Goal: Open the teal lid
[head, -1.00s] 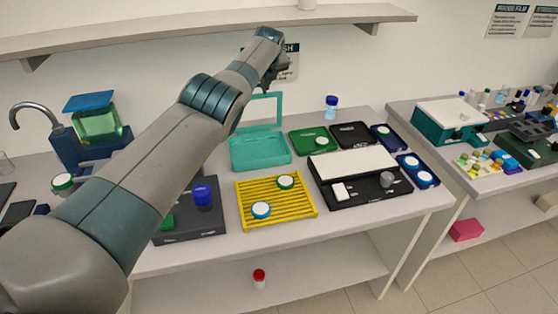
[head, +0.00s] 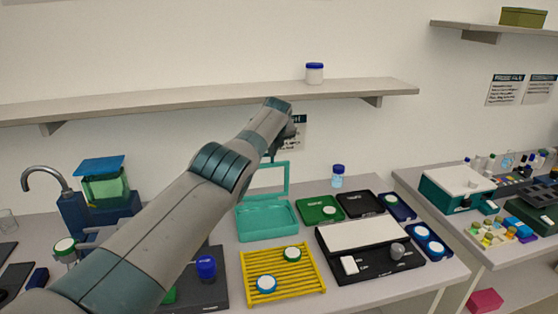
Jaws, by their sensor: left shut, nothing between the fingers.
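The teal lid (head: 286,180) is a teal frame with a see-through middle. It stands raised, roughly upright, at the back edge of its teal box (head: 266,222), whose inside shows. My left arm reaches across from the lower left, and my left gripper (head: 292,135) is shut and empty, above the lid in the picture, in front of the wall sign. Its fingertips are small and partly hidden by the wrist. The arm covers the left part of the lid. I cannot tell whether the gripper touches the lid; it looks apart. My right gripper is not in view.
A yellow rack (head: 283,285) with two round jars lies in front of the box. Green (head: 318,212) and black trays lie to its right, behind a black device with a white top (head: 362,234). A wall shelf (head: 200,107) holds a white jar (head: 314,73).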

